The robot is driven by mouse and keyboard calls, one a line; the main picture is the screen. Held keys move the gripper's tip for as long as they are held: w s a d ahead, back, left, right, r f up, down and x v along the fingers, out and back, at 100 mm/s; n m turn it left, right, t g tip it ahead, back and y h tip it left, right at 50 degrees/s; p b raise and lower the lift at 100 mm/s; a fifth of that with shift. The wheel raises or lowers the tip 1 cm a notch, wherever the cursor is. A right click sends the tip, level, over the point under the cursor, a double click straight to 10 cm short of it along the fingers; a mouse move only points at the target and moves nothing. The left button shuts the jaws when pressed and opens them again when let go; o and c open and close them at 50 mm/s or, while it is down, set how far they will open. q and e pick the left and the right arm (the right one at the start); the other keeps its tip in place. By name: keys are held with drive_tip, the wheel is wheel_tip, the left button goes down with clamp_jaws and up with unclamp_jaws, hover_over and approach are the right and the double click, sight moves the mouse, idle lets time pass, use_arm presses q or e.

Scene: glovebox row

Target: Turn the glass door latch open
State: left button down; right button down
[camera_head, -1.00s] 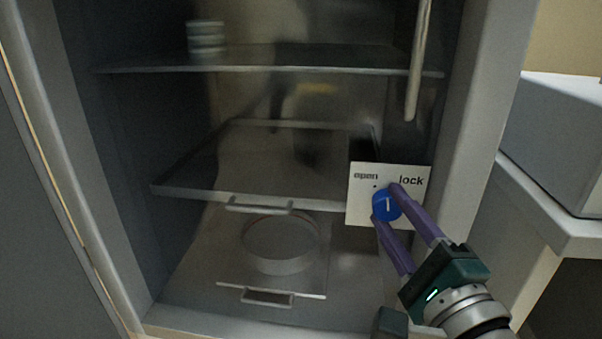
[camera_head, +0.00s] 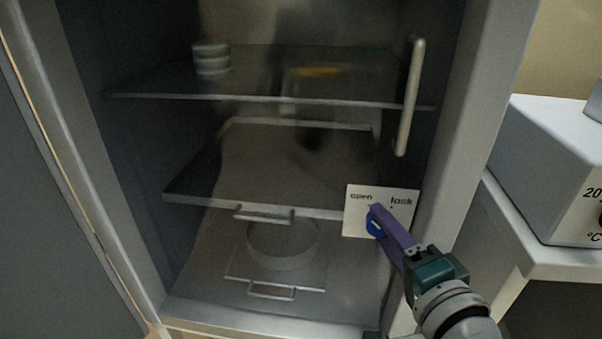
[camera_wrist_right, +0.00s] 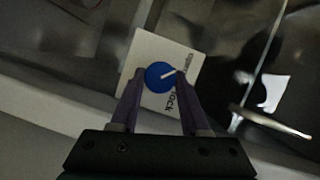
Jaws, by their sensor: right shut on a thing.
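The latch is a round blue knob (camera_head: 374,224) with a white pointer line, on a white plate (camera_head: 352,229) marked "open" at left and "lock" at right. The plate is at the lower right of the glass door (camera_head: 290,180). My right gripper (camera_head: 376,212) has its purple fingers closed on the knob, partly hiding it in the head view. In the right wrist view the fingertips (camera_wrist_right: 160,75) sit on either side of the knob (camera_wrist_right: 158,77), and the pointer line leans toward the "open" word. The door is shut. My left gripper is not in view.
A vertical bar handle (camera_head: 408,100) is on the glass above the plate. Behind the glass are shelves, a stack of dishes (camera_head: 211,58) and a round dish (camera_head: 282,245). A grey box (camera_head: 550,165) stands on a bench at the right.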

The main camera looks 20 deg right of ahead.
idle(0.4)
drive_tip(key=shift+c, duration=1.9)
unclamp_jaws()
drive_tip(key=p+v, duration=0.1)
drive_tip(key=v, duration=0.9)
drive_tip(key=shift+w, duration=0.1)
